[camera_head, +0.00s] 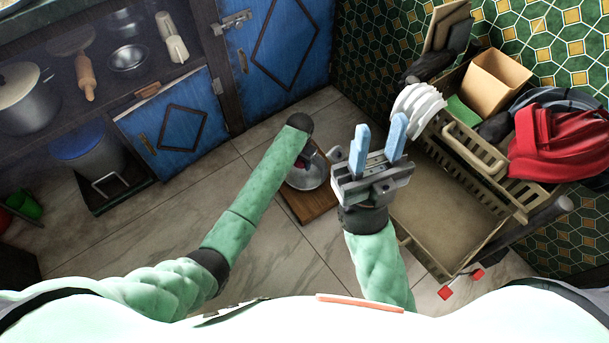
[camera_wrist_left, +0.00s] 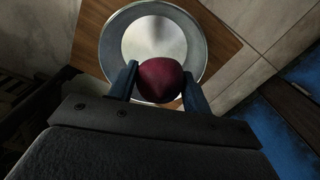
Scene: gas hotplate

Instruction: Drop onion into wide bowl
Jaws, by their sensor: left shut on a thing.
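A dark red onion (camera_wrist_left: 160,79) is held between the fingers of my left gripper (camera_wrist_left: 162,84), which is shut on it. In the left wrist view the onion is in front of a wide metal bowl (camera_wrist_left: 151,20), over its near part. The bowl also shows in the head view (camera_head: 307,178), partly hidden by my left arm, and only a bit of the onion (camera_head: 300,166) shows there. How high the onion is above the bowl I cannot tell. My right gripper (camera_head: 378,147) is open and empty, with its two blue fingers apart, to the right of the bowl.
The bowl stands on a wooden board (camera_head: 312,206). A beige crate (camera_head: 440,205) with a red cloth (camera_head: 560,143) and a cardboard box (camera_head: 496,80) beside it is at the right. Blue cabinets (camera_head: 177,139) and a shelf with a pot are at the left. Tiled floor is free at the lower left.

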